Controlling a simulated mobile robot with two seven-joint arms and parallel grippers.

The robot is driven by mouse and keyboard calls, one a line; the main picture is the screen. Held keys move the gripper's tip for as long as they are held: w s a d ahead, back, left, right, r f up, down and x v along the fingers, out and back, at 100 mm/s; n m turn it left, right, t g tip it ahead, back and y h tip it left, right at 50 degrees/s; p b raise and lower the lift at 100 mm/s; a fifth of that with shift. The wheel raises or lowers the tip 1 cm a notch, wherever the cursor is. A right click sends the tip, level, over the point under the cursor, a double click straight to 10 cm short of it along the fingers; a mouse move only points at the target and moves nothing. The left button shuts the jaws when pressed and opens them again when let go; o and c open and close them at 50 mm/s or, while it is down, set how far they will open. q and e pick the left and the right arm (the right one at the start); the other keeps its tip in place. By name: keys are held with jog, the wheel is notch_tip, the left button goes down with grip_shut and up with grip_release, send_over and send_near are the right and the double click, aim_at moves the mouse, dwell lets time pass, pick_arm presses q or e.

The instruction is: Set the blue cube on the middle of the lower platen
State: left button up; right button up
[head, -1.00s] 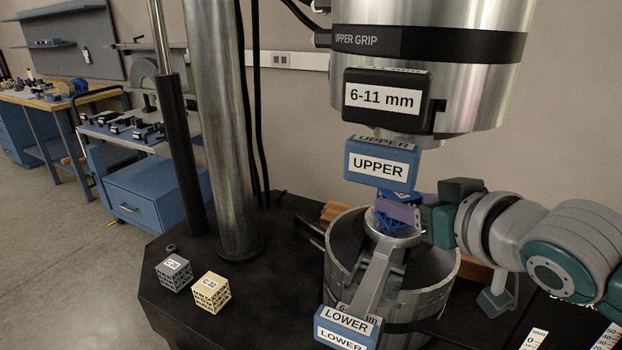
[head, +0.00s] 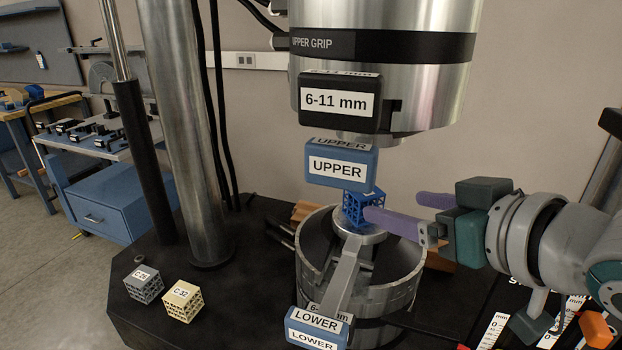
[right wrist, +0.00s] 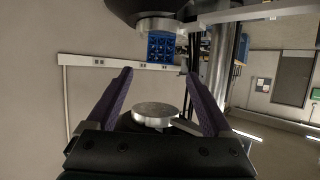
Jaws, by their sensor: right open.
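The blue lattice cube (head: 362,206) stands upright on the lower platen (head: 343,233), roughly at its middle; exact centring is hard to judge. My right gripper (head: 394,207) is open, to the right of the cube. Its near purple finger overlaps the cube's lower right in the head view. In the right wrist view, which appears upside down, the cube (right wrist: 161,46) lies beyond the open fingertips (right wrist: 157,73), not between them. The lower platen (right wrist: 160,24) shows above it there. My left gripper is out of view.
The blue UPPER block (head: 340,187) and the upper grip (head: 385,80) hang close above the cube. The LOWER block (head: 318,325) is in front. A grey cube (head: 143,287) and a cream cube (head: 183,303) stand on the black table at left.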

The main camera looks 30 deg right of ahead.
jog(key=s+a+f+n+g, duration=0.1)
jog(key=s+a+f+g, duration=0.1)
jog(key=s, duration=0.4)
jog(key=s+a+f+n+g+y, duration=0.1)
jog(key=s+a+f+g, duration=0.1)
jog(key=s+a+g, duration=0.2)
jog(key=s+a+f+n+g, duration=0.1)
jog(key=s+a+f+g, duration=0.2)
jog(key=s, duration=0.4)
jog(key=shift+s+g, duration=0.4)
jog(key=shift+a, duration=0.1)
